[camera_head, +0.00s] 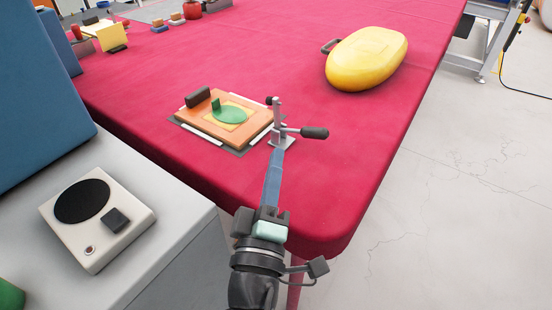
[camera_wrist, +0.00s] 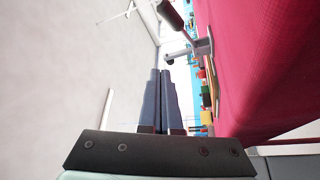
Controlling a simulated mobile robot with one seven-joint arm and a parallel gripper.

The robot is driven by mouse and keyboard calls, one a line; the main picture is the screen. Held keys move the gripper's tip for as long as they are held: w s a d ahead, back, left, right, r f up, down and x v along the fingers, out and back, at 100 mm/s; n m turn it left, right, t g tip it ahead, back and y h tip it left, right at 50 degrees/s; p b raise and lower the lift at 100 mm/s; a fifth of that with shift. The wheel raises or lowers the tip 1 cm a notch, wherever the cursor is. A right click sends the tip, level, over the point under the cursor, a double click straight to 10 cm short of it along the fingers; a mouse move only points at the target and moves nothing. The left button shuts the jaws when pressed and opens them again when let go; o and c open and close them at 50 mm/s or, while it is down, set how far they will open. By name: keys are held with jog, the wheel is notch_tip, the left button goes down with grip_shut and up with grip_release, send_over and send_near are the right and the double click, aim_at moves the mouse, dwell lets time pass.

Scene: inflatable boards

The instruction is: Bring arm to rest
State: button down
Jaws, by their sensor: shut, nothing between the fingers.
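My gripper (camera_head: 273,178) is at the front of the table in the head view, its long blue-grey fingers shut with nothing between them. In the wrist view the fingers (camera_wrist: 161,88) lie together, pointing away from the camera. In the head view the fingertips appear just in front of a metal toggle clamp (camera_head: 277,115) with a black handle. The clamp also shows in the wrist view (camera_wrist: 204,46), ahead and to the right of the fingers. I cannot tell whether the tips touch it.
The red-covered table (camera_head: 230,170) holds an orange board (camera_head: 199,126) with a green oval piece, left of the clamp. A yellow inflatable (camera_head: 368,57) lies at the back right. A white device (camera_head: 98,217) sits on a grey cabinet at left.

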jog(key=s+r+m+t+y+p, duration=0.1)
jog(key=s+r+m+t+p, duration=0.2)
jog(key=r+p, duration=1)
jog(key=s+r+m+t+y+p, duration=0.2)
jog(key=r+p, duration=1.2)
jog(key=r, duration=3.6)
jog(key=s+a+m+t, duration=0.1)
jog(key=s+m+t, duration=0.1)
jog(key=s+m, duration=0.2)
jog(key=shift+s+r+m+y, duration=0.25)
jog(key=shift+r+m+y, duration=0.1)
jog(key=shift+m, duration=0.85)
